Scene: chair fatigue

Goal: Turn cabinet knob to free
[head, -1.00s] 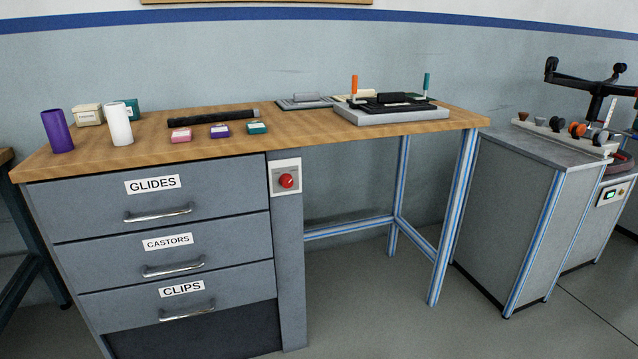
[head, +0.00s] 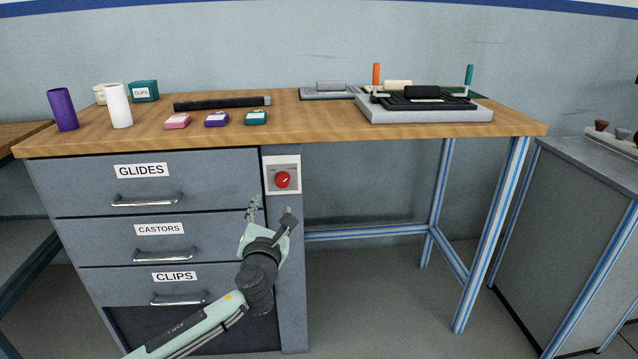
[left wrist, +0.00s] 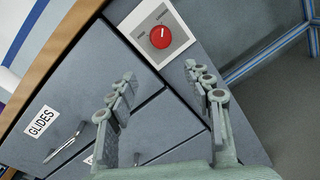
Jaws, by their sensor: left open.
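The red cabinet knob (head: 282,180) sits on a white square plate (head: 282,162) on the cabinet's front, right of the GLIDES drawer. It also shows in the left wrist view as a red knob (left wrist: 160,37) with a small white mark near its top, on the plate (left wrist: 133,22) with small unreadable labels. My left gripper (head: 271,212) is below the knob in the head view, fingers pointing up, apart from it. In the left wrist view the left gripper (left wrist: 158,80) has its fingers spread with nothing between them. My right gripper is not in view.
Drawers labelled GLIDES (head: 217,183), CASTORS (head: 215,235) and CLIPS (head: 125,290) have bar handles. The wooden worktop (head: 300,125) above holds cups, small boxes and a black fixture (head: 425,114). Space under the bench to the right is open.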

